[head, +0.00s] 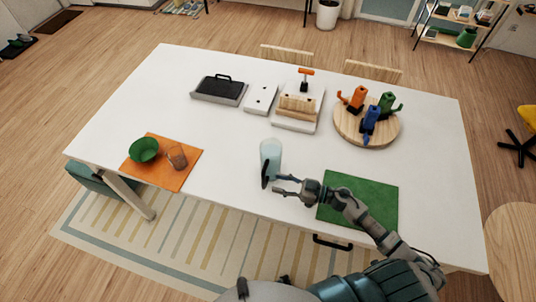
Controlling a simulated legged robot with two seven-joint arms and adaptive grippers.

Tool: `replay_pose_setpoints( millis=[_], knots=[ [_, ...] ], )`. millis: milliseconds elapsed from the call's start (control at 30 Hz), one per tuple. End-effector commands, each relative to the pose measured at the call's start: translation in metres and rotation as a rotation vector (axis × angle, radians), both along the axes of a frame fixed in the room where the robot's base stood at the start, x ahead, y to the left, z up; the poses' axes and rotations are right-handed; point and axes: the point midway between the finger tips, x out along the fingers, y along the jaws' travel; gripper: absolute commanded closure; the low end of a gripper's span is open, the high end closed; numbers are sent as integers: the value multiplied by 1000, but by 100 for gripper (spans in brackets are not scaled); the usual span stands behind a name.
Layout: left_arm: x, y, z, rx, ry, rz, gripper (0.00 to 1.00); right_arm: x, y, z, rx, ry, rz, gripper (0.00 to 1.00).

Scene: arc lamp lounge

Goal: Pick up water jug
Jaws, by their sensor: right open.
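The water jug (271,150) is a pale, see-through bluish vessel standing upright near the front middle of the white table (225,160). A dark curved piece at its front left looks like its handle (265,174). My right gripper (276,185) is open just in front of the jug, its fingers pointing left, close to the handle. I cannot tell whether the fingers touch the jug or handle. The gripper overlaps the jug's lower part in the picture. My left gripper is not in view.
A green mat (375,195) lies under my right forearm.

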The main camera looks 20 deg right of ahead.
Motion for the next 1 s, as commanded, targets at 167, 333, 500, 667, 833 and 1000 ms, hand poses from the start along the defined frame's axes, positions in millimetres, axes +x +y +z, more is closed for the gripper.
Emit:
replay_pose_setpoints(
  millis=[167,333,500,667,833,1000],
  knots=[
    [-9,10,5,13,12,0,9,13,13,0,7,1,4,56],
    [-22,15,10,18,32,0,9,34,29,-4,10,3,2,56],
    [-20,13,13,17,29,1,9,46,47,-6,9,4,3,56],
    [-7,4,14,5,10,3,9,48,51,-7,6,3,2,56],
    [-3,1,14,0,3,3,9,48,52,-7,4,3,2,68],
    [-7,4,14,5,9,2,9,48,52,-7,5,4,2,100]
  ],
)
